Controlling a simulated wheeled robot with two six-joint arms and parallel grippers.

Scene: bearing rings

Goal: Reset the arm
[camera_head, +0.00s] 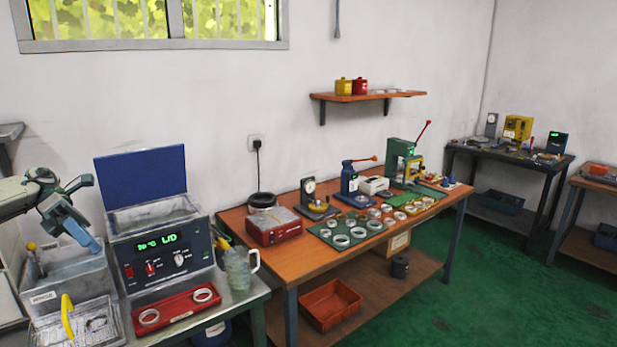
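My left arm comes in from the left edge. Its gripper (88,240) points down and to the right, above the grey metal box left of the ultrasonic-type machine (165,258) with a green display. Its blue-grey fingers overlap in this view, so their gap cannot be made out. No ring is visible at its fingertips. Two bearing rings lie on a red tray (176,312) in front of the machine, apart from the gripper. My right gripper is not in view.
A blue lid (142,181) stands raised behind the machine. A wire basket (100,325) with a yellow handle (67,316) lies below the gripper. A glass jug (239,267) stands right of the machine. The wooden bench (292,262) holds several rings on a green mat (325,237).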

